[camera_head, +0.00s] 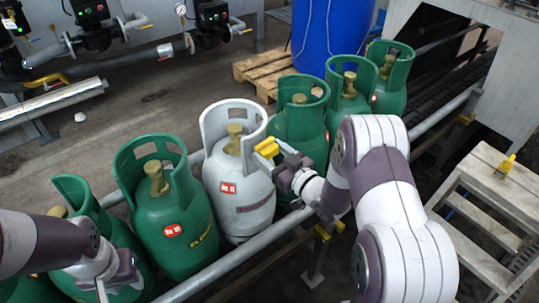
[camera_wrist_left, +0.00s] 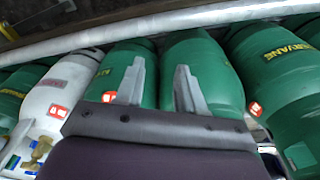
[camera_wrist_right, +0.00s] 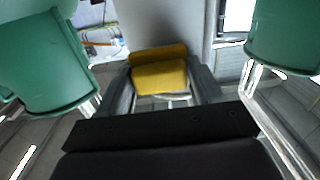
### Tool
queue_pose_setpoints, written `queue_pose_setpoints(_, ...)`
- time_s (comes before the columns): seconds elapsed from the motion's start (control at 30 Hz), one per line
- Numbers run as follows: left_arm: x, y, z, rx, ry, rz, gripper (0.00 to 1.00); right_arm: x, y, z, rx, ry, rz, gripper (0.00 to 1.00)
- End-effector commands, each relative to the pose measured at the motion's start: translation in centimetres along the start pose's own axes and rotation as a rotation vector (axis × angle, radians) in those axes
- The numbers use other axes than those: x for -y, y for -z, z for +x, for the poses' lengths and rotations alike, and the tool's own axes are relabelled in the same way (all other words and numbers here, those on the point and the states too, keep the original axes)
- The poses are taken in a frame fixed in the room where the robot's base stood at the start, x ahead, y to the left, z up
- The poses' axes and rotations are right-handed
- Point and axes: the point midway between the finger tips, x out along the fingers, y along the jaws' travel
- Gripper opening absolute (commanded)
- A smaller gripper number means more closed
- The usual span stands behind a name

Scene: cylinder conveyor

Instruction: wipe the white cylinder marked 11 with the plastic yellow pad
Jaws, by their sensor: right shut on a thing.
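The white cylinder (camera_head: 240,205) stands upright in a row of green ones, with a red label on its shoulder whose number is too small to read surely. It also shows in the left wrist view (camera_wrist_left: 62,88). My right gripper (camera_head: 280,160) is shut on the yellow pad (camera_head: 267,147), beside the right side of the white cylinder's collar. The pad fills the jaws in the right wrist view (camera_wrist_right: 160,75), in front of a pale surface. I cannot tell whether it touches the cylinder. My left gripper (camera_wrist_left: 158,75) is open and empty, over green cylinders at the row's near left end.
Green cylinders (camera_head: 165,215) stand close on both sides of the white one, along a conveyor with a metal rail (camera_head: 235,258). A blue barrel (camera_head: 330,35) and a wooden pallet (camera_head: 265,72) are behind. Wooden steps (camera_head: 490,165) stand at the right.

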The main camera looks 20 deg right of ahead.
Motion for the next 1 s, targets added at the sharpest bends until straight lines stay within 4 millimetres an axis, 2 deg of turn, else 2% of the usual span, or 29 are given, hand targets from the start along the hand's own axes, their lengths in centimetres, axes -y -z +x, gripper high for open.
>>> queue_pose_setpoints(0.2, 0.0, 0.0, -0.4, 0.000, 0.000, 0.000, 0.38, 2.3, 0.1, 0.2, 0.001, 0.003, 0.001, 0.41)
queue_pose_setpoints(0.37, 0.0, 0.1, -0.5, 0.000, 0.000, 0.000, 0.38, 3.2, 0.2, 0.3, -0.001, 0.002, 0.000, 0.41)
queue_pose_setpoints(0.6, 0.0, 0.1, -0.8, 0.000, 0.000, 0.000, 0.38, 5.7, 0.3, 0.1, -0.001, 0.004, 0.000, 0.41)
queue_pose_setpoints(1.0, 0.0, 0.1, -0.9, 0.000, 0.000, 0.000, 0.38, 5.9, 0.3, -0.3, 0.001, 0.000, 0.000, 0.41)
